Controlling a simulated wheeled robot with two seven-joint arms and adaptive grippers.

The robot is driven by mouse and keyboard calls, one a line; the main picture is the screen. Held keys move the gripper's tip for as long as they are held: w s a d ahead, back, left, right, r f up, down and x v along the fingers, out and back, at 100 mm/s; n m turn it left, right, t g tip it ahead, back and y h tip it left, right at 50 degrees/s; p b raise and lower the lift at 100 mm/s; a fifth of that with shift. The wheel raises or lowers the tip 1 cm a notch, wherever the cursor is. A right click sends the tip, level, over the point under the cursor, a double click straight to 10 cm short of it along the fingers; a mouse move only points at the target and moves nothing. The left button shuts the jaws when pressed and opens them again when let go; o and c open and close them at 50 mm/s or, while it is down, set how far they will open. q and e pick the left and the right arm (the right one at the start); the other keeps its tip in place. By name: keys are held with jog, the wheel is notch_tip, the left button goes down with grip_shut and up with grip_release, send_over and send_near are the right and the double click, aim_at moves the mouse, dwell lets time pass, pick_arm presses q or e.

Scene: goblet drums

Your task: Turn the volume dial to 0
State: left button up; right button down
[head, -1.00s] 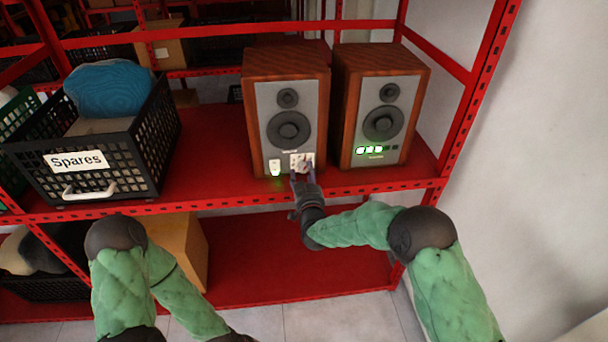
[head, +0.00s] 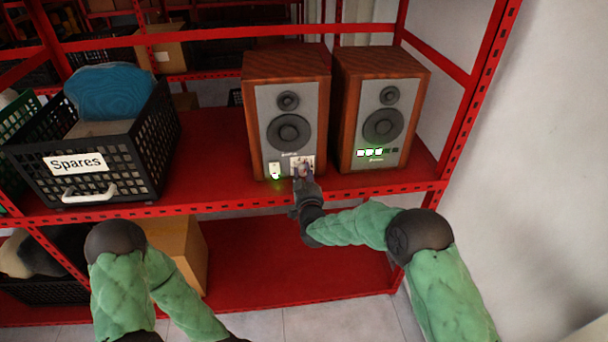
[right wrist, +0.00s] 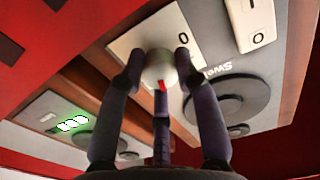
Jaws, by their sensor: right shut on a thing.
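The volume dial (right wrist: 159,67) is a pale round knob on a light plate on the left speaker (head: 289,100). In the right wrist view its red mark points down the picture, away from the printed 0 (right wrist: 183,43) at its upper right. My right gripper (head: 304,172) is at the lower front of this speaker; in the right wrist view its dark fingers (right wrist: 160,75) are closed around the dial. In the head view the gripper mostly hides the dial. My left arm is at the lower left of the head view; its gripper is out of frame.
The right speaker (head: 381,100) has a lit green display (head: 370,153). A switch (right wrist: 256,20) sits beside the dial plate. A black crate marked Spares (head: 115,175) stands left on the red shelf (head: 215,150). The shelf between crate and speakers is clear.

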jog(key=shift+s+f+n, duration=0.1)
jog(key=shift+f+n, duration=0.1)
jog(key=shift+n, duration=0.1)
jog(key=n, duration=0.5)
jog(key=shift+f+n+p, duration=0.1)
jog(key=shift+n+p, duration=0.3)
jog(key=n+p, duration=0.1)
jog(key=n, duration=0.4)
jog(key=n+p, duration=0.1)
jog(key=n, duration=0.5)
jog(key=shift+d+n+p, duration=0.1)
jog(key=shift+n+p, duration=0.2)
jog(key=shift+p, duration=0.05)
jog(key=n+p, duration=0.1)
jog(key=n, duration=0.4)
jog(key=shift+n, duration=0.3)
jog(key=c, duration=0.9)
grip_release()
jog(key=shift+d, duration=0.1)
jog(key=shift+r, duration=0.2)
